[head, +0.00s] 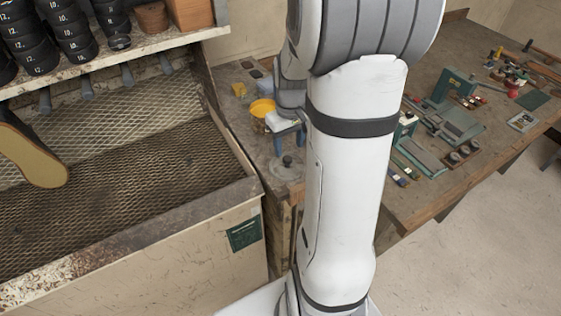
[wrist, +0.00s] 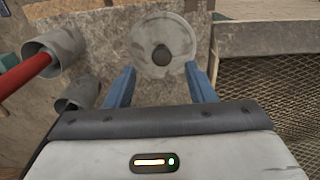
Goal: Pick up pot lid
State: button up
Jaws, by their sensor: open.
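The pot lid (wrist: 178,38) is a round grey disc with a dark knob at its centre. In the wrist view it lies flat just beyond my fingertips, near the top middle. In the head view the lid (head: 284,173) lies on the left end of the workbench, beside my arm. My gripper (wrist: 160,72) is open and empty, its two blue fingers spread on either side of the line to the knob. In the head view my gripper (head: 288,150) points down just above the lid, and my arm hides part of the bench.
A mesh-lined bin (head: 120,160) stands left of the bench. In the wrist view, grey cylinders (wrist: 58,48) and a red rod (wrist: 27,74) are at the left. Tools (head: 455,125) crowd the bench's right.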

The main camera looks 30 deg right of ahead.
aim_at(288, 158)
jog(key=shift+a+f+p, duration=0.1)
jog(key=shift+f+p, duration=0.35)
jog(key=shift+f, duration=1.8)
jog(key=c, duration=1.1)
jog(key=shift+o, duration=0.2)
